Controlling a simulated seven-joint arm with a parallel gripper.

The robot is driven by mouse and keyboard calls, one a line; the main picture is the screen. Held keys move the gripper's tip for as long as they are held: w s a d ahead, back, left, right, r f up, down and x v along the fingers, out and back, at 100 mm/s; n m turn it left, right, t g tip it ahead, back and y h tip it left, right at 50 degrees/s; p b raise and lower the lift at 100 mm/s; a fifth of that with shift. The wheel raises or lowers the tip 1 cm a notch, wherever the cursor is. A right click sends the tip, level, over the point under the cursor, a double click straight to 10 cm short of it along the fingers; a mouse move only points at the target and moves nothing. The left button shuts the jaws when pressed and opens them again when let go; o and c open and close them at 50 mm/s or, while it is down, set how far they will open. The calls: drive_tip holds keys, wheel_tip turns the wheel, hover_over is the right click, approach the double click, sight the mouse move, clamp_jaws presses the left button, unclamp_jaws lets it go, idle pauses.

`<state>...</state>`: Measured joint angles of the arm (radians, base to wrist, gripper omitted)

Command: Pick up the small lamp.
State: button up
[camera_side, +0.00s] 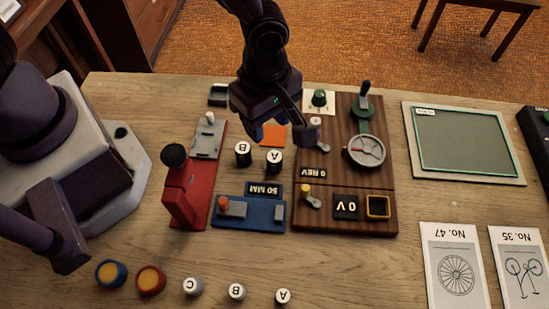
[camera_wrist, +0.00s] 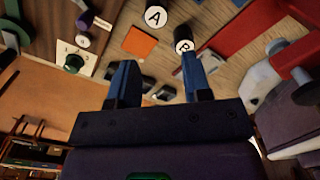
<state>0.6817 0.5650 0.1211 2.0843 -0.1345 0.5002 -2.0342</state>
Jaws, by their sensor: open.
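My gripper (camera_wrist: 158,72) is open, with two blue fingers spread and nothing held between them. In the side view my gripper (camera_side: 289,108) hangs above the back middle of the table, close to the wooden control panel. I cannot tell for sure which thing is the small lamp; nothing in view is plainly a lamp. Beyond the fingers in the wrist view are an orange square (camera_wrist: 140,43), the B cylinder (camera_wrist: 184,39) and the A cylinder (camera_wrist: 155,16). Part of the panel is hidden behind my gripper in the side view.
The wooden panel (camera_side: 345,222) carries a dial (camera_side: 366,152), knobs and levers. A red stand (camera_side: 186,200) and a blue block (camera_side: 250,213) stand left of it. Several round pieces line the near edge. A green board (camera_side: 468,140) and picture cards (camera_side: 455,265) lie at the right.

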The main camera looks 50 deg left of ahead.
sight(274, 156)
wheel_tip(274, 156, down, 4)
drive_tip(key=shift+f, duration=0.15)
drive_tip(key=f, duration=0.1)
drive_tip(key=d+f, duration=0.1)
drive_tip(key=f, duration=0.2)
drive_tip(key=shift+w+d, duration=0.1)
drive_tip(key=shift+d, duration=0.2)
drive_tip(key=shift+f, duration=0.55)
drive_tip(key=c, duration=0.7)
drive_tip(key=shift+r, duration=0.15)
